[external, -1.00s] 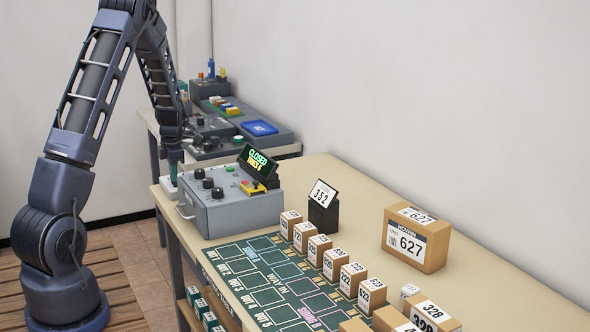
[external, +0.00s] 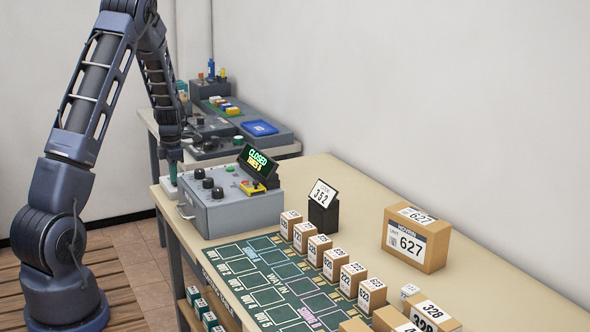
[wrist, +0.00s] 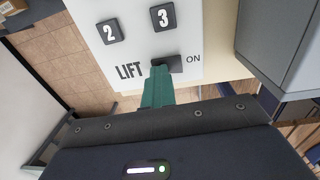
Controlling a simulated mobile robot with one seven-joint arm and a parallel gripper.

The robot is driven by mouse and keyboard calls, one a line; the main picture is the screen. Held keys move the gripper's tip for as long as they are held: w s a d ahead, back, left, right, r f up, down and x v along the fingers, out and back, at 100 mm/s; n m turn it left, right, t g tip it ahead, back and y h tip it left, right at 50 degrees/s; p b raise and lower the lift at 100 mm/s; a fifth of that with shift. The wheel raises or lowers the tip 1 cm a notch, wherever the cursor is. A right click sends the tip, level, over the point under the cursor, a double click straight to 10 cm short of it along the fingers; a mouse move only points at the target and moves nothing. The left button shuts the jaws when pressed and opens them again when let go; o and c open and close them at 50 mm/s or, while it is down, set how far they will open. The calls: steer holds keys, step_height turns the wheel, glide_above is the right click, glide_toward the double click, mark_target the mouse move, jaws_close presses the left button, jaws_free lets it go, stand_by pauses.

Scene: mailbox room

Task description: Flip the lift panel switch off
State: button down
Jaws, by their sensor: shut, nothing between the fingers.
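In the external view my gripper (external: 172,172) points down over the panel's place beside the grey console, and the panel is mostly hidden there.
A grey console (external: 235,210) with black knobs and a CLOSED display (external: 259,161) stands close to the right of my gripper. A second table (external: 283,149) with devices is behind. Numbered boxes (external: 351,278) and a large box 627 (external: 413,237) stand further along the table.

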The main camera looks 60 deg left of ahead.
mark_target(175, 184)
steer(key=shift+s+d+f, duration=0.1)
steer(key=shift+d+f, duration=0.1)
steer(key=shift+d, duration=0.3)
steer(key=shift+d+f, duration=0.15)
steer(key=shift+d, duration=0.35)
step_height(175, 184, up, 15)
steer(key=shift+f, duration=0.2)
steer(key=shift+r+y, duration=0.15)
steer(key=shift+y, duration=0.25)
stand_by(0.4)
steer(key=f, duration=0.4)
steer(key=a+f, duration=0.1)
steer(key=f, duration=0.9)
steer(key=shift+a, duration=0.4)
